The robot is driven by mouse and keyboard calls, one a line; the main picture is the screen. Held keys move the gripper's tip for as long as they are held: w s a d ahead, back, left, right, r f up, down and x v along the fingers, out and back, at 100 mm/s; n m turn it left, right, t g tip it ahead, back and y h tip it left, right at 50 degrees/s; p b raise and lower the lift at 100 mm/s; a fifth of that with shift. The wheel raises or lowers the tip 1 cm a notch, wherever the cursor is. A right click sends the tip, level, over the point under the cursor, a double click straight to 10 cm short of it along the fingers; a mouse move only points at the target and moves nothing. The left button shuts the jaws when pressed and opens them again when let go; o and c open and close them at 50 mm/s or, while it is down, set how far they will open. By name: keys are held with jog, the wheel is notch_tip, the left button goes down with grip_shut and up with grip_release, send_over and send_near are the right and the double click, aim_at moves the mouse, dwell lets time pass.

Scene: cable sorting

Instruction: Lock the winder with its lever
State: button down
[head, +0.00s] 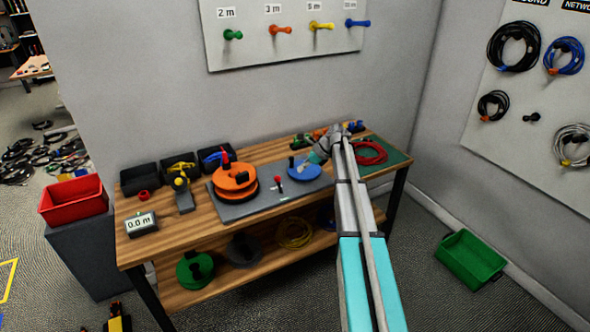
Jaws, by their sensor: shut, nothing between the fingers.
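The winder's grey base plate (247,207) lies on the wooden workbench. An orange reel (234,179) sits on its left part and a blue disc (304,173) on its right part. A small upright lever with a red knob (278,170) stands between them; I cannot tell its locking position. My gripper (314,158) is shut and empty. It is just above the right side of the blue disc, to the right of the red-knobbed lever; I cannot tell whether it touches the disc. My arm hides part of the bench behind it.
A red cable coil (370,152) lies on a green mat (396,157) at the bench's right end. Black bins (139,181), a yellow-and-black tool (182,194) and a display reading 0.0 m (141,224) stand left. Several small coloured items lie behind my gripper.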

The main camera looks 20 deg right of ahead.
jog(key=d+r+p, duration=0.4)
jog(key=r+p, duration=0.1)
jog(key=r, duration=0.1)
jog(key=shift+s+d, duration=0.2)
jog(key=shift+s, duration=0.1)
dwell(0.6)
jog(key=s+a+f+n+g+h, duration=0.1)
jog(key=s+a+n+h, duration=0.3)
jog(key=s+a+n, duration=0.8)
jog(key=s+a+f+n+g+h, duration=0.2)
jog(key=s+a+n, duration=0.9)
jog(key=s, duration=0.7)
jog(key=shift+s+a+f+n+h+p, duration=0.35)
jog(key=shift+a+f+n+h+p, duration=0.15)
jog(key=shift+h, duration=0.4)
jog(key=shift+d, duration=0.1)
